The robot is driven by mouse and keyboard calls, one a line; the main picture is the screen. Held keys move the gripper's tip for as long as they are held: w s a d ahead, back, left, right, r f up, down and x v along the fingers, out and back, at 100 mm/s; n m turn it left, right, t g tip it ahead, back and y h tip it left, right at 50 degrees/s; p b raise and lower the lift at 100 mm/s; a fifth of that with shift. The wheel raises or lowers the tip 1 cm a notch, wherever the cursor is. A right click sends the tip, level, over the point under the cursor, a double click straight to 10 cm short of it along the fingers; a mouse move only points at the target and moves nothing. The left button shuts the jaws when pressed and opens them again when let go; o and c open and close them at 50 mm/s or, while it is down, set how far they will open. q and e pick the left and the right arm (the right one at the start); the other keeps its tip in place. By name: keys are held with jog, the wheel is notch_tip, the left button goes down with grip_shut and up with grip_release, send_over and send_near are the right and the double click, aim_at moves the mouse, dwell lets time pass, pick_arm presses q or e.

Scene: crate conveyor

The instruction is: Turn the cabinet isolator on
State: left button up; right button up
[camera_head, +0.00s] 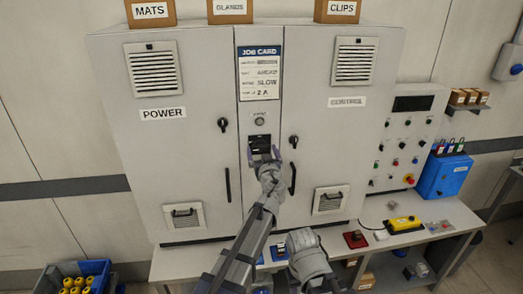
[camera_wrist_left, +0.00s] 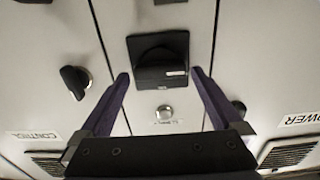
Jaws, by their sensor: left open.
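The cabinet isolator (camera_head: 260,141) is a black square switch on the narrow middle panel of the grey cabinet (camera_head: 200,160). In the left wrist view, the isolator (camera_wrist_left: 155,62) shows a black handle with a short white mark lying sideways at its right. My left gripper (camera_head: 264,156) is in front of it, just below it in the head view. In the left wrist view, my left gripper (camera_wrist_left: 160,80) is open and empty, its two dark fingers apart on either side of the isolator. I cannot tell how far the tips are from the panel. My right gripper does not show.
A round silver fitting (camera_head: 259,121) sits above the isolator, and a job card (camera_head: 259,73) above that. Black door knobs (camera_head: 223,125) and long door handles (camera_head: 228,185) flank the panel. A workbench (camera_head: 390,240) with a yellow pendant (camera_head: 404,224) stands at the lower right.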

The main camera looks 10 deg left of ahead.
pick_arm(q)
jog(key=shift+w+a, duration=0.15)
jog(key=shift+w, duration=0.55)
jog(key=shift+s, duration=0.1)
jog(key=c, duration=1.2)
